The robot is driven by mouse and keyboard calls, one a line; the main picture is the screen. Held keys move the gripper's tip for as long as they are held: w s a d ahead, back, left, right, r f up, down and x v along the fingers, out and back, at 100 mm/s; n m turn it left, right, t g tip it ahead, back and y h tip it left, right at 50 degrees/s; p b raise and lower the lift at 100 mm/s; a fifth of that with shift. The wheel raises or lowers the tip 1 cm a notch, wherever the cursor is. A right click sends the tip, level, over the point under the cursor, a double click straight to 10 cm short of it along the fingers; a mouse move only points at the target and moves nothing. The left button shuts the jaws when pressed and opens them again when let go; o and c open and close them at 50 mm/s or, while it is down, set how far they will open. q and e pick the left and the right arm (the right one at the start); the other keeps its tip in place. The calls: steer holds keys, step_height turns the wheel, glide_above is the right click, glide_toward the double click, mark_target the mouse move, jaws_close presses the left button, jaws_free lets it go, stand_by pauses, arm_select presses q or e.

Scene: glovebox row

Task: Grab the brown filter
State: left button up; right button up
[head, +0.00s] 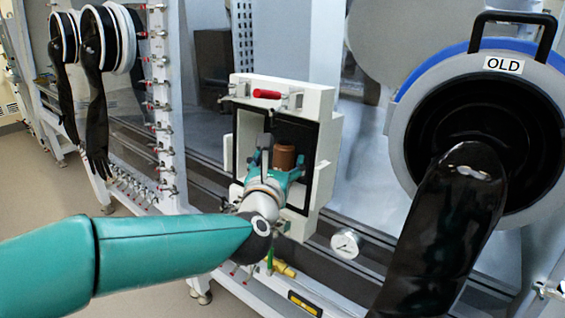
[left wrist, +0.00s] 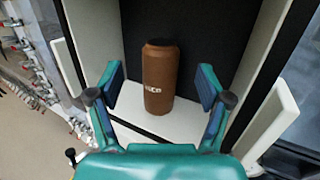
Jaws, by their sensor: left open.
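The brown filter (head: 284,157) stands upright inside an open white box (head: 325,150) on the front of the glovebox row. In the left wrist view the filter (left wrist: 160,80) is a brown cylinder with pale lettering, on a white floor in front of a dark back wall. My left gripper (head: 274,160) reaches into the box opening. In the left wrist view its fingers (left wrist: 159,92) are open, one on each side of the filter, with a gap on both sides. The filter's lower part is partly hidden by the gripper in the head view. My right gripper is not in view.
The box's pale side walls (left wrist: 85,40) stand close around my gripper. A round port marked OLD (head: 405,110) with a black glove (head: 450,220) is at the right. More black gloves (head: 97,125) hang at the left.

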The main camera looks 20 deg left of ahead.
mark_target(282, 154)
arm_select(q)
steer(key=shift+w+a+f+p, duration=0.15)
steer(key=shift+w+p, duration=0.4)
steer(key=shift+w, duration=0.9)
steer(key=shift+w+a+r+p, duration=0.15)
steer(key=shift+w+p, duration=0.35)
steer(key=shift+w, duration=0.9)
steer(key=shift+f, duration=0.1)
steer(key=shift+c, duration=0.3)
steer(key=c, duration=1.3)
